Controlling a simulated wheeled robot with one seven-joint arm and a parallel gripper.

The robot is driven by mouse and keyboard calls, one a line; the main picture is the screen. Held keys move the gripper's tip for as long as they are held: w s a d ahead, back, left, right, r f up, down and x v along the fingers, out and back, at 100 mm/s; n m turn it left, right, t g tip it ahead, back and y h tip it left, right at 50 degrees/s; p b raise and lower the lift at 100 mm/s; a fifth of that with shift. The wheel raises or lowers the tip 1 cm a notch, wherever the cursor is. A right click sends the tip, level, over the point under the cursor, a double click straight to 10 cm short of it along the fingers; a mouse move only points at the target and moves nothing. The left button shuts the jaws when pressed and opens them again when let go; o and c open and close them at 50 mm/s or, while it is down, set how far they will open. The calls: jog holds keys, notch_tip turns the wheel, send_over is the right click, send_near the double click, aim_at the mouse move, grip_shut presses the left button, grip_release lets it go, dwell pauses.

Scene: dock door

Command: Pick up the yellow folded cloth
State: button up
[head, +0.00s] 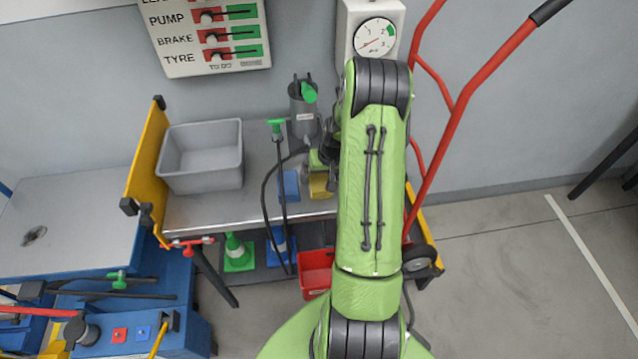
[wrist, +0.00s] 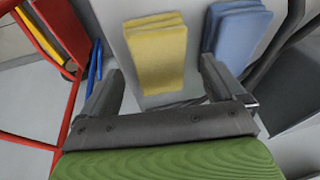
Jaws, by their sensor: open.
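The yellow folded cloth (wrist: 157,55) lies flat on the metal table top, near its edge, in the wrist view. In the head view a small part of the yellow cloth (head: 319,187) shows beside my arm, which hides the rest. My gripper (wrist: 160,82) is open in the wrist view, with one finger on each side of the cloth's near end. Nothing is held, and I cannot tell how high the fingers are above the cloth. In the head view my gripper is mostly hidden behind my green arm.
A blue folded cloth (wrist: 238,40) lies just right of the yellow one. A grey bin (head: 201,157) and a grey pump-like canister (head: 303,112) with a black hose stand on the table (head: 225,215). A red hand truck (head: 470,90) stands at the right; a red crate (head: 316,270) is below.

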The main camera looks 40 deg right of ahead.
aim_at(321, 179)
jog(key=shift+w+f, duration=0.25)
jog(key=shift+f, duration=0.45)
jog(key=shift+r, duration=0.1)
jog(key=shift+f+b, duration=0.3)
jog(key=shift+b, duration=0.1)
jog(key=c, duration=1.2)
notch_tip(321, 179, up, 11)
jog(key=p, duration=0.2)
jog(key=shift+f, duration=0.2)
